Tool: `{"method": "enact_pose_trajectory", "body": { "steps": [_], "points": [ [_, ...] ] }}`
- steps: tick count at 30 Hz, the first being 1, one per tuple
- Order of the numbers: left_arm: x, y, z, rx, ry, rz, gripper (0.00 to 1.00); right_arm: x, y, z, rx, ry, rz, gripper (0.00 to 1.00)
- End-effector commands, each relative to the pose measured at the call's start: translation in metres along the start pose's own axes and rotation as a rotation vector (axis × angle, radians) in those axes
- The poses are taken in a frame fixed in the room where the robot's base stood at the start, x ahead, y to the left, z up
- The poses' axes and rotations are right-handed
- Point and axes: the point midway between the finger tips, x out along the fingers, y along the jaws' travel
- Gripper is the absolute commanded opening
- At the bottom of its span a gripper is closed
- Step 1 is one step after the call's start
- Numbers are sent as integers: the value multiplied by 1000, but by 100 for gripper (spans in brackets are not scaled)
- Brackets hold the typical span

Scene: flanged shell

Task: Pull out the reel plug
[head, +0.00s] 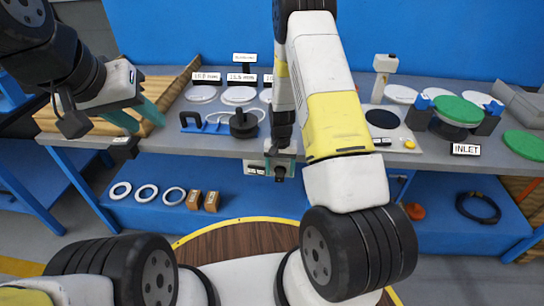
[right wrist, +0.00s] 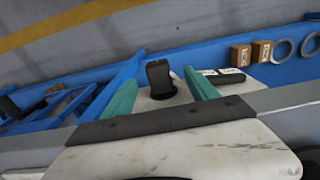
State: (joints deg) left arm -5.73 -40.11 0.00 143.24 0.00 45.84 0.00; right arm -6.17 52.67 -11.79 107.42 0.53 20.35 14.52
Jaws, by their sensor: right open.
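My right gripper (right wrist: 160,91) is open, with its teal fingers on either side of a black plug-like piece (right wrist: 159,74) that has a round collar. I cannot tell whether the fingers touch it. In the head view this black piece (head: 280,172) shows at the table's front edge, below my right arm, which hides much of the right gripper. A small labelled part (right wrist: 222,76) sits beside the piece. A black reel (head: 243,123) stands on the table. My left gripper (head: 137,116) is open and empty over the table's left end.
The blue lower shelf (head: 245,199) holds rings (head: 147,193) and small brown boxes (head: 194,200).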

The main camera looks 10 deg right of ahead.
Motion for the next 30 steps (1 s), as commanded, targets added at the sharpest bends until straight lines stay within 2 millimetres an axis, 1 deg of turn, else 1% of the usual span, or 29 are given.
{"method": "enact_pose_trajectory", "body": {
  "steps": [4,8,9,11,12,14,15,23,30],
  "points": [
    [0,0,0,0,0,0,36,0,0,0,0,0,0,67],
    [0,0,0,0,0,0,36,0,0,0,0,0,0,42],
    [0,0,0,0,0,0,36,0,0,0,0,0,0,34],
    [0,0,0,0,0,0,36,0,0,0,0,0,0,22],
    [0,0,0,0,0,0,36,0,0,0,0,0,0,14],
    [0,0,0,0,0,0,36,0,0,0,0,0,0,2],
    [0,0,0,0,0,0,36,0,0,0,0,0,0,0],
    [0,0,0,0,0,0,36,-1,0,0,0,0,0,0],
    [0,0,0,0,0,0,36,-10,0,-1,0,2,0,0]
  ]
}}
